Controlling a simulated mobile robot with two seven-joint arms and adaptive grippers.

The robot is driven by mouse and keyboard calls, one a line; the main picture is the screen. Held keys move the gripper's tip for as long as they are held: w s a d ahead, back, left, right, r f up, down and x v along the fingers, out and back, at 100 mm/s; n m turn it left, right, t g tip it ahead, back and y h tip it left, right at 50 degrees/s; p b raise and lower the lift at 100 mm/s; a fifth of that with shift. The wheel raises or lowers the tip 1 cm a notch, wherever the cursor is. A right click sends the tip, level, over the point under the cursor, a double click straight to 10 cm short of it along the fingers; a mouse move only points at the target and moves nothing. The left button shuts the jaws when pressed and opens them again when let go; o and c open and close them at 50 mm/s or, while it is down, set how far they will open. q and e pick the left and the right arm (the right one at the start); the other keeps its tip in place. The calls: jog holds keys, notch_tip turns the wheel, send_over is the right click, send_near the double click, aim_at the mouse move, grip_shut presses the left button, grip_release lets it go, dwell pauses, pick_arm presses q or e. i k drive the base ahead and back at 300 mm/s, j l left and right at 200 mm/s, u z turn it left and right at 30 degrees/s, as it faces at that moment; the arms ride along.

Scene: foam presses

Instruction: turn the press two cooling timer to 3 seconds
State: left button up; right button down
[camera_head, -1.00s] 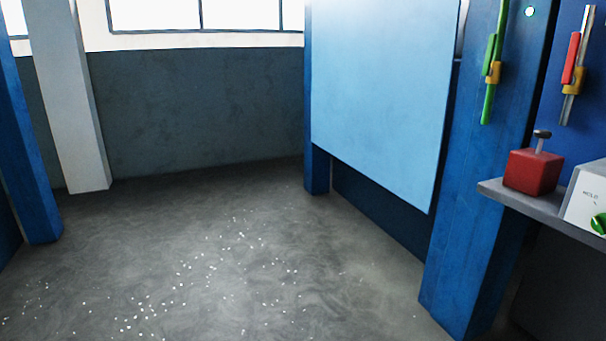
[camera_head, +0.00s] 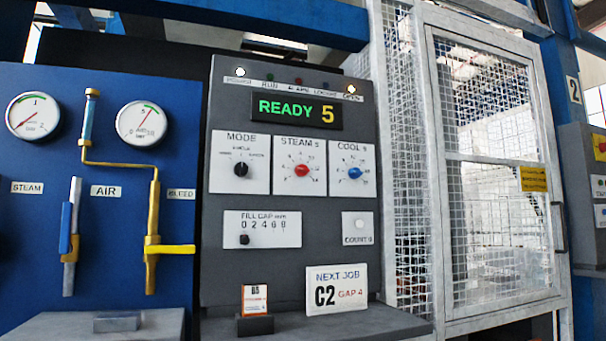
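A grey control panel stands mid-view with a cooling dial labelled COOL s (camera_head: 351,165). Its blue knob (camera_head: 355,172) sits in the middle of a white plate with a ring of small marks; the exact pointer setting is too small to read. A sign with the number 2 (camera_head: 573,90) is on a blue post at the right, beside another grey panel (camera_head: 595,190) cut off by the right edge. The frame does not show clearly which press the near panel belongs to. Neither of my grippers is in view.
The near panel has a READY 5 display (camera_head: 296,110), a red STEAM knob (camera_head: 302,170), a black MODE knob (camera_head: 240,169) and a NEXT JOB C2 GAP 4 card (camera_head: 336,289). A white mesh cage (camera_head: 495,170) stands right of it. Gauges and valves are at left.

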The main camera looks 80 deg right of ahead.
aim_at(355, 173)
jog(key=z, duration=2.8)
jog(key=i+l+u, duration=0.1)
jog(key=l, duration=0.3)
jog(key=i+l+u, duration=0.1)
jog(key=i+l, duration=0.15)
jog(key=l, duration=0.2)
jog(key=i+l+u, duration=0.1)
jog(key=l, duration=0.35)
jog(key=i+l+u, duration=0.1)
jog(key=l, duration=0.4)
jog(key=i+l+u, duration=0.1)
jog(key=i+l, duration=0.15)
jog(key=l, duration=0.2)
jog(key=i+l+u, duration=0.1)
jog(key=l, duration=0.4)
jog(key=i+l+u, duration=0.1)
jog(key=l, duration=0.4)
